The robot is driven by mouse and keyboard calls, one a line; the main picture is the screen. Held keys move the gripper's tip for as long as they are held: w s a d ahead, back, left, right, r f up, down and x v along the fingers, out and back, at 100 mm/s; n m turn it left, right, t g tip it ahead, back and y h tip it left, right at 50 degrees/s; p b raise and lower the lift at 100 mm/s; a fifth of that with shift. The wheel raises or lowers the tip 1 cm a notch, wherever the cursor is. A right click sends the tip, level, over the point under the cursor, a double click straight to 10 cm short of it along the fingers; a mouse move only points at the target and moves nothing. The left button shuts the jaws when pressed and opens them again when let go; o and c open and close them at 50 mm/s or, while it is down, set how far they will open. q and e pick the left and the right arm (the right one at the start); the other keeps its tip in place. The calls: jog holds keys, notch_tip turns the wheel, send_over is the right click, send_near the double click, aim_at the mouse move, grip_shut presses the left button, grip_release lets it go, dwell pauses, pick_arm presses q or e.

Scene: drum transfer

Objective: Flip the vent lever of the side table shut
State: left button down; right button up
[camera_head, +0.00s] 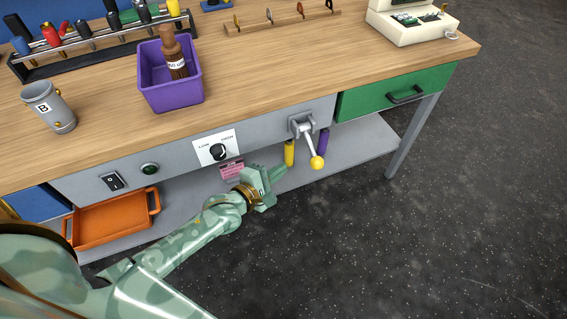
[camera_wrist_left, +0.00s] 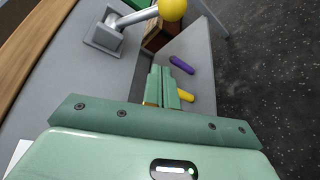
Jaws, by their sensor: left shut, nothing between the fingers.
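The vent lever (camera_head: 309,139) is a metal rod with a yellow ball knob (camera_head: 317,162), mounted on a grey bracket on the front of the table (camera_head: 280,121). It points down and outward in the head view. In the left wrist view the lever (camera_wrist_left: 137,18) and its yellow knob (camera_wrist_left: 172,9) are at the top, beyond the fingertips. My left gripper (camera_head: 279,172) is shut and empty, below and left of the knob, apart from it. It also shows in the left wrist view (camera_wrist_left: 168,72). My right gripper is not in view.
A green drawer (camera_head: 385,95) is right of the lever. A low/high dial (camera_head: 217,150), a green button (camera_head: 149,169) and a black switch (camera_head: 112,181) are to the left. The lower shelf holds an orange tray (camera_head: 112,217) and yellow and purple cylinders. Floor at right is clear.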

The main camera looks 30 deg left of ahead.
aim_at(312, 148)
pick_arm(q)
jog(key=f+b+x, duration=0.1)
jog(key=b+x, duration=0.3)
jog(key=x, duration=0.4)
jog(key=shift+s+d+r, duration=0.5)
jog(key=shift+d+r, duration=0.2)
jog(key=shift+d, duration=0.05)
jog(key=shift+s+d+r, duration=0.45)
jog(key=shift+d+r, duration=0.2)
jog(key=shift+d, duration=0.15)
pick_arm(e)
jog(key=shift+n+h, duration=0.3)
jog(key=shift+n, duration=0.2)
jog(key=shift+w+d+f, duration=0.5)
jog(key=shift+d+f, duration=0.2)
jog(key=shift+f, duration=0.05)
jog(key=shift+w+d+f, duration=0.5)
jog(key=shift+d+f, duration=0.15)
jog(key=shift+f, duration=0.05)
pick_arm(q)
jog(key=shift+r, duration=0.1)
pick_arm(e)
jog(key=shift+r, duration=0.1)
